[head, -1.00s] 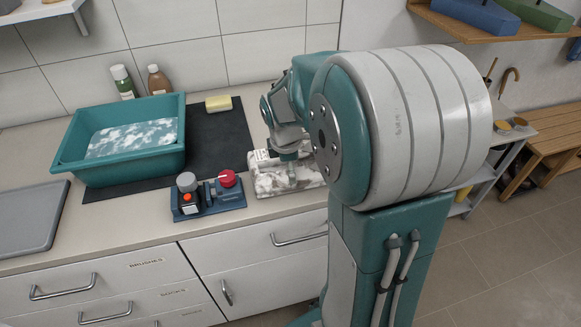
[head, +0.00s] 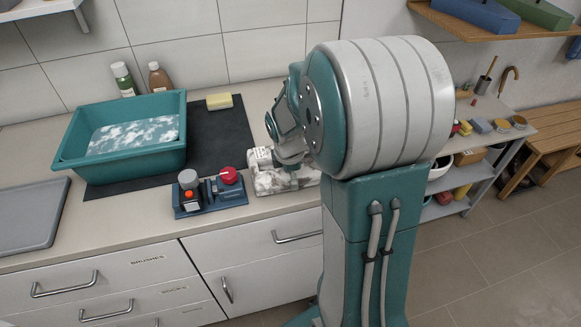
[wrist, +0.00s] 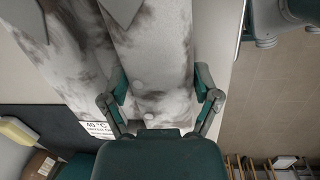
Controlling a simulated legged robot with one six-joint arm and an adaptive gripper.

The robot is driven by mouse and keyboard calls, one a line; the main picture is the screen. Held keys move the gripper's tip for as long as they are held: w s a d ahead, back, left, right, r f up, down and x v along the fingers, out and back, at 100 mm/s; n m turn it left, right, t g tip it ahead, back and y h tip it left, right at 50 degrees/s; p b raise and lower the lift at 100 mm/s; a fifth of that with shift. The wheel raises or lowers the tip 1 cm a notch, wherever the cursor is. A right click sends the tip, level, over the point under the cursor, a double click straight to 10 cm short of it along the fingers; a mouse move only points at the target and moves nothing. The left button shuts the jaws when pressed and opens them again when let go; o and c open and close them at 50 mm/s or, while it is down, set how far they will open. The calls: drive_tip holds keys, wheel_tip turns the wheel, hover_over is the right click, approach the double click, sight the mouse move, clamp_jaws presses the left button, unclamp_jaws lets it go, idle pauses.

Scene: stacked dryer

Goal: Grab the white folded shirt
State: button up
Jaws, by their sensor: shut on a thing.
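The white folded shirt (head: 285,181), blotched with grey-brown stains, lies on the counter right of the dark mat in the head view. My arm hides its far right part. In the wrist view the shirt (wrist: 150,45) fills the upper middle, with buttons and folds showing. My gripper (wrist: 162,88) has one finger on each side of a part of the shirt and is shut on its cloth. In the head view the gripper is mostly hidden behind my arm. Whether the shirt is lifted off the counter I cannot tell.
A teal basin (head: 175,160) of foamy water stands on the dark mat (head: 225,140). A blue device with a red knob (head: 229,175) sits close left of the shirt. A yellow soap bar (head: 219,101) and two bottles (head: 160,78) are behind. A small-item shelf (head: 490,150) is at right.

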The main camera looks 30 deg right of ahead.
drive_tip(key=shift+d+r, duration=0.15)
drive_tip(key=shift+r, duration=0.4)
wheel_tip(320, 180, up, 2)
drive_tip(key=shift+r, duration=0.15)
drive_tip(key=s+d+r, duration=0.1)
drive_tip(key=r, duration=0.1)
drive_tip(key=d+r, duration=0.1)
drive_tip(key=s+d+r, duration=0.1)
drive_tip(key=d+r, duration=0.1)
drive_tip(key=shift+s+r, duration=0.35)
drive_tip(key=s+d+r, duration=0.4)
drive_tip(key=s+d, duration=0.1)
drive_tip(key=d, duration=0.2)
drive_tip(key=shift+d, duration=0.35)
